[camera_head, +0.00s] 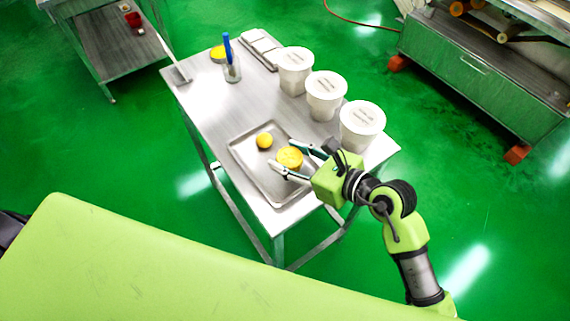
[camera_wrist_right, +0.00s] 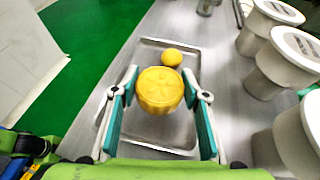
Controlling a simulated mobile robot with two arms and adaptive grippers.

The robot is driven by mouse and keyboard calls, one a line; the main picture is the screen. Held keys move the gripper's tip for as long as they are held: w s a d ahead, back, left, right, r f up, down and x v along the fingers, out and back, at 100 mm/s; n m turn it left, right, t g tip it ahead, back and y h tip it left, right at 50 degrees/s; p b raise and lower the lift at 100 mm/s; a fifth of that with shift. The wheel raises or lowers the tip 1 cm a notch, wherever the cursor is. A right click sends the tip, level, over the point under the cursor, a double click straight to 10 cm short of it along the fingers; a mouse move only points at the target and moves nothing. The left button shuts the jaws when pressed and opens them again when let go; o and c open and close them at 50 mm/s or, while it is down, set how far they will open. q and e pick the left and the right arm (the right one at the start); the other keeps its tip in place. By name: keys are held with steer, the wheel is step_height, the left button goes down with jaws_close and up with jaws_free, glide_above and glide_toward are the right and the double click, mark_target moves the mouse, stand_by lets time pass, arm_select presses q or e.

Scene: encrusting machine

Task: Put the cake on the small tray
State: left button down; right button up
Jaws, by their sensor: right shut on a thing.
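A round yellow cake (camera_head: 289,158) with a patterned top is between the fingers of my right gripper (camera_head: 291,161). In the right wrist view the cake (camera_wrist_right: 160,89) sits between both finger pads, and the gripper (camera_wrist_right: 160,100) is shut on it. The cake is over the shallow metal tray (camera_head: 253,160); the tray also shows in the wrist view (camera_wrist_right: 152,130). I cannot tell whether the cake touches the tray. A smaller yellow ball (camera_head: 264,141) lies on the tray, just beyond the cake. My left gripper is not in view.
White lidded tubs (camera_head: 361,124) stand along the right side of the metal table (camera_head: 200,92). A clear container with a blue-handled tool (camera_head: 231,68), a yellow item (camera_head: 218,52) and flat metal trays (camera_head: 262,48) are at the far end. The table's left middle is clear.

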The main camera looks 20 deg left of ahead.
steer(key=shift+s+a+f, duration=0.1)
steer(key=shift+a+f, duration=0.15)
steer(key=shift+f, duration=0.05)
steer(key=shift+a+f, duration=0.15)
steer(key=shift+f, duration=0.8)
steer(key=shift+a+f, duration=0.1)
steer(key=shift+f, duration=0.8)
steer(key=shift+s+f, duration=0.1)
steer(key=shift+f, duration=0.05)
steer(key=o, duration=1.1)
steer(key=shift+o, duration=0.2)
steer(key=v, duration=1.2)
steer(key=shift+b, duration=0.4)
